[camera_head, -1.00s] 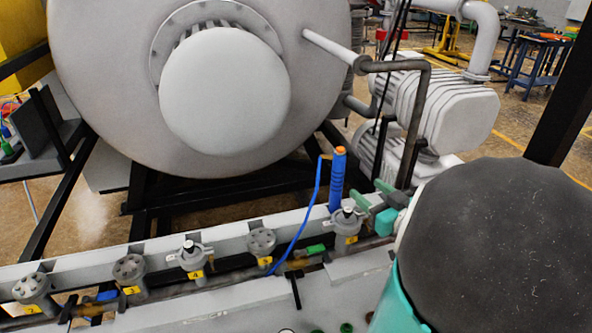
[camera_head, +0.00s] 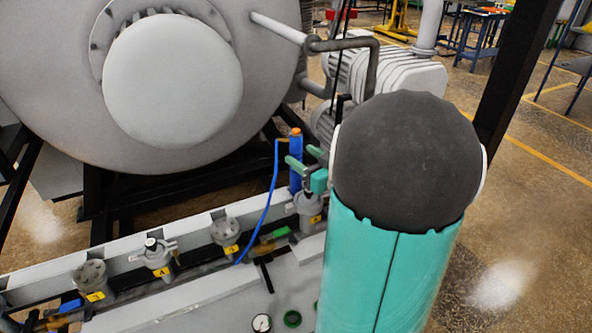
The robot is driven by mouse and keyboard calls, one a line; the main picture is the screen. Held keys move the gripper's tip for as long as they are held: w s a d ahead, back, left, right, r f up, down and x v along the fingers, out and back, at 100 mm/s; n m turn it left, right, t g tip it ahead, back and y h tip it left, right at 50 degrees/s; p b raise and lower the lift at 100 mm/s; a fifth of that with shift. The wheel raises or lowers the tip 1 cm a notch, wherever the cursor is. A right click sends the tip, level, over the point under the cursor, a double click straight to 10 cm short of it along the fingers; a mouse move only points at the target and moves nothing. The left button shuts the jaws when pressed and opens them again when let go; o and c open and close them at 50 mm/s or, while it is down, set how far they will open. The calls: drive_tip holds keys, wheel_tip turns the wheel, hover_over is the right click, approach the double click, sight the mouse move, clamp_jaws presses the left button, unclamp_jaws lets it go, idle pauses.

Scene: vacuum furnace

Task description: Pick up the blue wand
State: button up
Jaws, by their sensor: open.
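The blue wand (camera_head: 296,182) is an upright blue cylinder with an orange top. It stands by the grey rail, just behind the rightmost visible valve, with a thin blue hose running down from its top. My gripper (camera_head: 301,156) has green fingers and is open, pointing left at the wand. One finger overlaps the wand in the picture, and the other is just right of it. I cannot tell whether they touch it or whether the wand is between them. My arm hides the space to the right of the gripper.
Several grey valves with yellow tags, one of them here (camera_head: 157,254), line the rail (camera_head: 120,249). A large grey furnace vessel (camera_head: 255,75) stands behind on a black frame. A ribbed grey pump (camera_head: 405,75) is behind my arm. Open floor (camera_head: 520,230) lies right.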

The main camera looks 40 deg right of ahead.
sight(301, 154)
drive_tip(key=w, duration=0.3)
drive_tip(key=shift+w, duration=0.2)
drive_tip(key=shift+r, duration=0.1)
clamp_jaws()
